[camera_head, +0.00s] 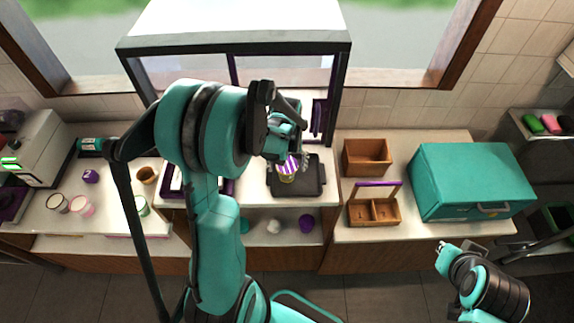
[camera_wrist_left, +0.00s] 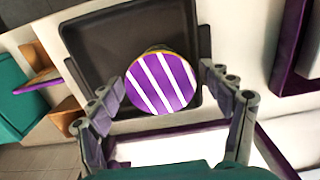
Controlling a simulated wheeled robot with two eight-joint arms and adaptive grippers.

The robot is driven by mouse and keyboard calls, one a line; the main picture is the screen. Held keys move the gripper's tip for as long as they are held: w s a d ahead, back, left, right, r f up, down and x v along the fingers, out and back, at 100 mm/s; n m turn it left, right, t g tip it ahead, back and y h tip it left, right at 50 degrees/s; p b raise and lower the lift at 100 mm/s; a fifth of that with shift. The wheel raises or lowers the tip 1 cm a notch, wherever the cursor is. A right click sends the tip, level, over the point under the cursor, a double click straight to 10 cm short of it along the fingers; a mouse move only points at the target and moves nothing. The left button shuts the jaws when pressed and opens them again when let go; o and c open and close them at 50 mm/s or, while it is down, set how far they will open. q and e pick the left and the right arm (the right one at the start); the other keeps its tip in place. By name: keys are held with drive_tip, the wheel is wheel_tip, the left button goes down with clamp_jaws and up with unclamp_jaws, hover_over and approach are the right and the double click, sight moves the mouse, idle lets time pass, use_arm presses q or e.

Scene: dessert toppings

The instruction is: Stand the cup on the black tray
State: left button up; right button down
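The cup (camera_head: 287,177) has a purple-and-white striped top and is over the left part of the black tray (camera_head: 313,188). In the left wrist view the striped top (camera_wrist_left: 160,82) faces the camera, with the tray (camera_wrist_left: 95,45) behind it. It looks upright; its base is hidden, so I cannot tell for sure that it touches the tray. My left gripper (camera_head: 288,160) is around the cup. In the wrist view its two fingers (camera_wrist_left: 163,76) are spread on either side, with small gaps to the cup. My right gripper (camera_head: 447,250) is low at the right, far from the tray, its fingers unclear.
Wooden boxes (camera_head: 367,157) and a teal case (camera_head: 472,182) stand right of the tray. A dark-framed glass case (camera_head: 235,45) rises behind it. Small cups (camera_head: 57,204) stand on the left counter. Purple and white items sit on the shelf below the tray.

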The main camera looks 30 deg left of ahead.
sight(287, 165)
use_arm(q)
drive_tip(key=shift+r, duration=0.15)
drive_tip(key=shift+r, duration=0.3)
wheel_tip(287, 165, up, 11)
drive_tip(key=p, duration=0.1)
drive_tip(key=s+d+r+m+t, duration=0.4)
drive_tip(key=s+d+m+t, duration=0.2)
drive_tip(key=s+d, duration=0.4)
drive_tip(key=shift+s+d+r+t, duration=0.4)
drive_tip(key=shift+d+t, duration=0.15)
drive_tip(key=shift+t, duration=0.05)
drive_tip(key=shift+f, duration=0.1)
